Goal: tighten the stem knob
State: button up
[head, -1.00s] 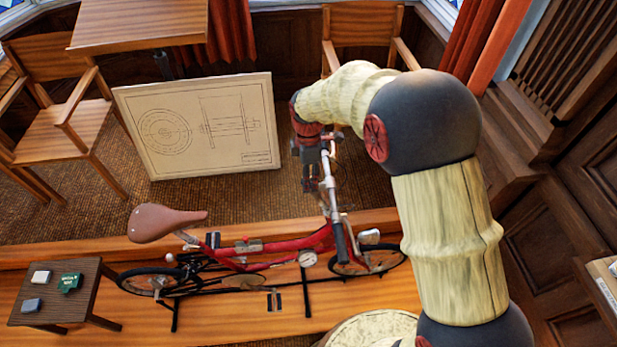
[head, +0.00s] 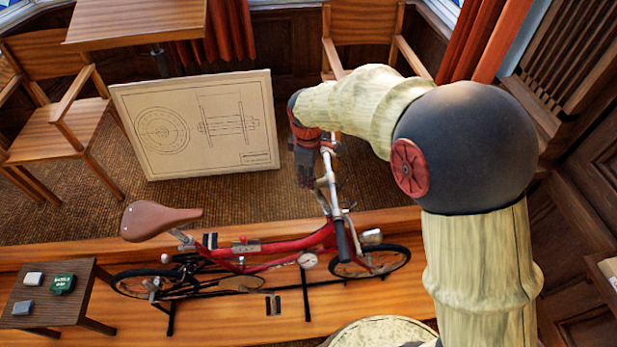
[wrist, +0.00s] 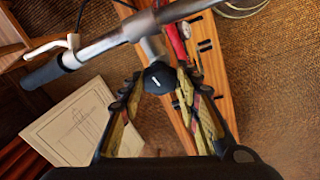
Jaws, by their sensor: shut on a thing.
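The red bicycle (head: 285,246) stands on a stand on the wooden platform, its handlebar toward the right. In the wrist view the black stem knob (wrist: 160,78), with a short white mark on its face, sits at the top of the silver stem. My gripper (wrist: 162,88) has one finger on each side of the knob and is shut on it. In the head view my gripper (head: 305,172) is by the handlebar (head: 329,185); the knob is hidden there.
A drawing board (head: 195,125) leans upright behind the bicycle. A small dark table (head: 50,312) with several small items stands at lower left. Wooden chairs (head: 55,125) stand behind. In the wrist view a silver bar with a black grip (wrist: 48,72) crosses just beyond the knob.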

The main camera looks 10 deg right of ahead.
jog(key=shift+m+b, duration=0.4)
jog(key=shift+m, duration=0.1)
jog(key=o, duration=1.2)
jog(key=shift+c, duration=0.2)
notch_tip(320, 180, up, 12)
jog(key=s, duration=0.2)
jog(key=shift+a, duration=0.3)
jog(key=shift+f, duration=0.15)
